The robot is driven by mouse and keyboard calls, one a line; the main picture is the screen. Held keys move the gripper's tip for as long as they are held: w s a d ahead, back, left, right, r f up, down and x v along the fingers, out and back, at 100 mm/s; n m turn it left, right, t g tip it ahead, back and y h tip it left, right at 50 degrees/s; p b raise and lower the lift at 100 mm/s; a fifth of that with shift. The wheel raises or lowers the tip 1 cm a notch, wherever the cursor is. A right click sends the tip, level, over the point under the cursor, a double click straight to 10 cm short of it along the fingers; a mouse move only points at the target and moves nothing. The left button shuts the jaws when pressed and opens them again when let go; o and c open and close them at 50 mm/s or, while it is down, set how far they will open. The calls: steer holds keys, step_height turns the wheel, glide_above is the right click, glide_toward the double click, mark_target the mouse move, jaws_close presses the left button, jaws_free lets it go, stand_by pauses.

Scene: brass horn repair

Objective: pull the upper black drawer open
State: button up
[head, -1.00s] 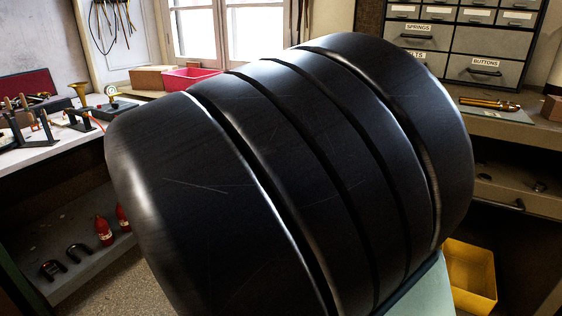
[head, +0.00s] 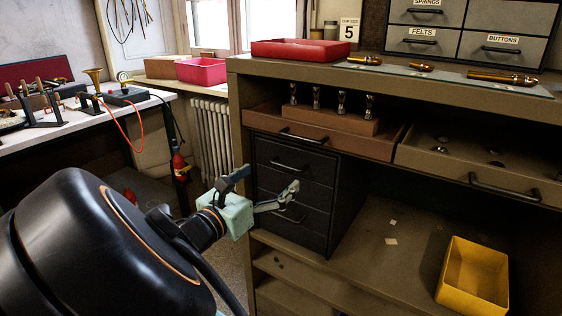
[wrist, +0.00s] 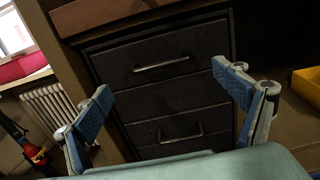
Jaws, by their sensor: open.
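The black drawer cabinet stands under the bench; its upper black drawer (head: 312,166) is shut, with a dark bar handle (head: 288,165). In the wrist view the upper drawer (wrist: 205,48) is ahead, its handle (wrist: 161,65) lying between the fingers in the picture, slightly tilted. A lower handle (wrist: 181,136) shows below it. My gripper (head: 265,184) is open and empty, its fingers spread toward the cabinet front. In the wrist view the blue finger pads of my gripper (wrist: 163,83) show on both sides. The fingers appear apart from the handle; the exact gap is unclear.
A brown drawer (head: 335,142) with a wooden block of several metal pieces is pulled out just above the cabinet. A tan drawer (head: 450,167) is open to its right. A yellow bin (head: 472,277) stands on the lower shelf. A white bench (head: 60,137) is at left.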

mark_target(284, 166)
steer(key=b+x, duration=0.2)
steer(key=x, duration=0.5)
steer(key=c, duration=1.7)
steer(key=shift+o, duration=0.2)
steer(key=shift+s+a+r+p, duration=0.1)
steer(key=shift+s+a+p, duration=0.2)
steer(key=shift+s+p, duration=0.25)
steer(key=p+v, duration=1.2)
steer(key=v, duration=0.8)
steer(key=shift+p, duration=0.4)
